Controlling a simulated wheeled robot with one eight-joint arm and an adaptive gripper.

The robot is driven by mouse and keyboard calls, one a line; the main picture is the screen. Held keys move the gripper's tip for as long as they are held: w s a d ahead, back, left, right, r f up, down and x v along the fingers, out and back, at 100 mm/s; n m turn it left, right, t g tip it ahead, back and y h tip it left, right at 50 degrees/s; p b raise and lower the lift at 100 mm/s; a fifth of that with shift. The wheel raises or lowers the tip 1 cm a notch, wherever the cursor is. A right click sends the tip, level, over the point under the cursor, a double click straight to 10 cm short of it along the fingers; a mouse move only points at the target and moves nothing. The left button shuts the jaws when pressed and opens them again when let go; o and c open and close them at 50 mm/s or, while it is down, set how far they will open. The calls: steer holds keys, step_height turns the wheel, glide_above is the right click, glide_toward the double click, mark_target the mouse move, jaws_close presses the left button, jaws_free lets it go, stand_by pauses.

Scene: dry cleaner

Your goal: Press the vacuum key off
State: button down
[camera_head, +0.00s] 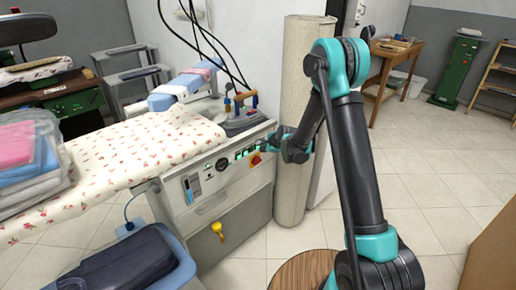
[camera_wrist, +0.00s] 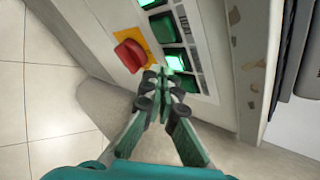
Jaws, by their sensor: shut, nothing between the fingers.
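The control panel (camera_head: 208,177) is on the front of the ironing table. It carries a row of green-lit keys (camera_head: 244,153), and a red rotary switch on a yellow plate (camera_head: 256,159) is beside them. In the wrist view several green keys (camera_wrist: 162,28) run down the panel beside the red switch (camera_wrist: 130,55). My gripper (camera_wrist: 167,76) is shut and empty. Its fingertips are at the lower keys (camera_wrist: 178,60) and partly hide them; I cannot tell whether they touch. In the head view my gripper (camera_head: 270,143) is at the panel's right end.
An iron (camera_head: 243,117) stands on the table above the panel, with cables hanging over it. A tall beige roll (camera_head: 297,120) stands close behind my gripper. A yellow-handled valve (camera_head: 217,229) sticks out below the panel. Tiled floor (camera_head: 440,190) at the right is clear.

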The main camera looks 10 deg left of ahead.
steer(key=shift+a, duration=0.1)
stand_by(0.6)
steer(key=shift+w+a, duration=0.25)
steer(key=shift+w, duration=0.05)
stand_by(0.4)
steer(key=shift+s+d, duration=0.3)
steer(key=shift+d, duration=0.05)
stand_by(0.3)
steer(key=s+d, duration=0.3)
steer(key=d, duration=0.1)
steer(key=shift+s+d, duration=0.35)
steer(key=shift+d, duration=0.05)
